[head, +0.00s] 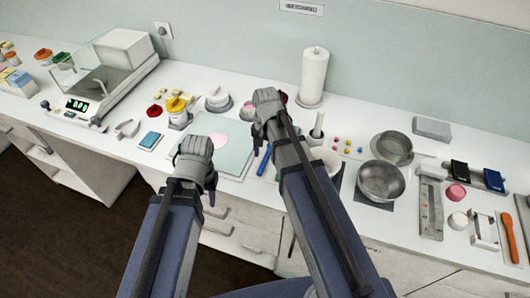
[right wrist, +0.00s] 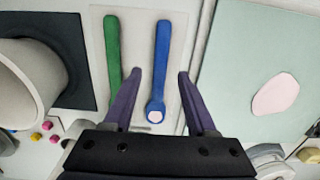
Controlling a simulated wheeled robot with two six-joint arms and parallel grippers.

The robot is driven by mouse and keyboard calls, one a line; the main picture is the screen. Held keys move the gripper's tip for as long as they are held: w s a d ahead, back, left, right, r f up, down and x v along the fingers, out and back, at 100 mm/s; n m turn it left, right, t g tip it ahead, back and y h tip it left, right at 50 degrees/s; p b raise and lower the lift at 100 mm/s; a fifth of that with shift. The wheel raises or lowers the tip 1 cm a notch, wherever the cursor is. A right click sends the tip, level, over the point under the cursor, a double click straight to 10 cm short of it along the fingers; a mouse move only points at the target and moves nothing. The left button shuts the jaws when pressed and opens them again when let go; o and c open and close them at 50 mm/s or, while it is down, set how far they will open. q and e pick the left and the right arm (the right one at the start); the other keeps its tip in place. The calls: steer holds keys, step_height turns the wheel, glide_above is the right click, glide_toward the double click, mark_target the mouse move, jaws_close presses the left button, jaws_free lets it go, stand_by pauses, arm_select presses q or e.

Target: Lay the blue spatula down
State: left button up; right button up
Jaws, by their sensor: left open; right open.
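The blue spatula (right wrist: 162,62) lies flat on a pale mat (right wrist: 137,45) in the right wrist view, next to a green spatula (right wrist: 112,50). Its near end is wider, with a pale round spot. My right gripper (right wrist: 160,71) is open, with one finger to each side of the blue spatula in that view; neither finger visibly touches it. In the head view the blue spatula (head: 264,160) shows partly beside my right arm, below my right gripper (head: 262,138). My left gripper (head: 197,178) is open and empty over the counter's front edge.
A pale green mat (head: 236,155) with a pink round piece lies left of the spatulas. A white bowl (head: 328,157) stands to the right, partly behind my right arm. Metal pans (head: 381,181), a scale (head: 102,82) and jars crowd the counter.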

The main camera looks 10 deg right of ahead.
step_height(320, 180, up, 6)
steer(key=p, duration=0.5)
steer(key=shift+w+r+p, duration=0.1)
steer(key=shift+r+p, duration=0.1)
steer(key=shift+p, duration=0.1)
